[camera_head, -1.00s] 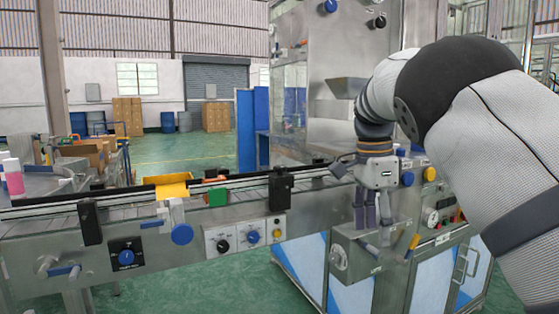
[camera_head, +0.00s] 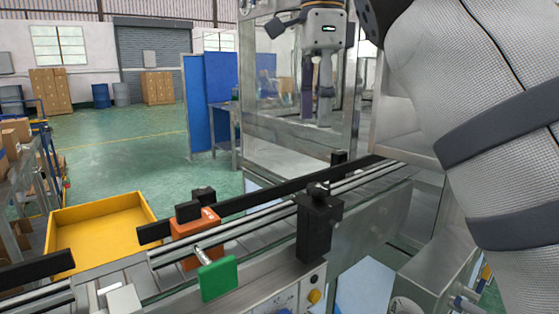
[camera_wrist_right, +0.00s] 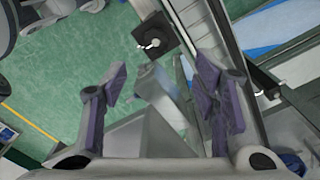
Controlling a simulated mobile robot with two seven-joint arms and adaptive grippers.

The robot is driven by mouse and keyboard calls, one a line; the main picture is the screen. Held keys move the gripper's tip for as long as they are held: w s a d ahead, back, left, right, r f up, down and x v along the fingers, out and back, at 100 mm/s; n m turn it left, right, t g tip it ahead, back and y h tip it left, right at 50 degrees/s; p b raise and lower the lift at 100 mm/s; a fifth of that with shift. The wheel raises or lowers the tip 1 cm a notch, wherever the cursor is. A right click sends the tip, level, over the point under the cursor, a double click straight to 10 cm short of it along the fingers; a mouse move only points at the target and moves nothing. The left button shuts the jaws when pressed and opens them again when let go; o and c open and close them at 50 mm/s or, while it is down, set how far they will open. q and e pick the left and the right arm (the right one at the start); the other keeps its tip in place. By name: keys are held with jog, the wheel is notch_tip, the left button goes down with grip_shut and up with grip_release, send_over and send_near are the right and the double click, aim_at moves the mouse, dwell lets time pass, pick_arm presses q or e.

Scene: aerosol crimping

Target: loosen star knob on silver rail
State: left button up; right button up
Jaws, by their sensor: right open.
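The silver rail (camera_head: 262,218) runs along the conveyor from lower left to upper right in the head view. My right gripper (camera_head: 316,98) is open and empty, pointing down, above and beyond the rail in the picture and apart from the knob. In the right wrist view its purple-padded fingers (camera_wrist_right: 163,88) are spread apart. A black block with a bright lever (camera_wrist_right: 154,36) lies ahead of them. My left gripper is not in view.
A yellow tray (camera_head: 98,229) is at the left. Behind the rail stand a clear-walled cabinet (camera_head: 285,135) and blue panels (camera_head: 209,100). Green floor is open at left.

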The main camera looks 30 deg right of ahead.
send_over(319, 186)
jog(key=f, duration=0.4)
jog(key=shift+s+f, duration=0.3)
jog(key=shift+f, duration=0.05)
jog(key=f, duration=0.7)
jog(key=shift+w, duration=0.25)
jog(key=shift+c, duration=0.6)
jog(key=c, duration=1.1)
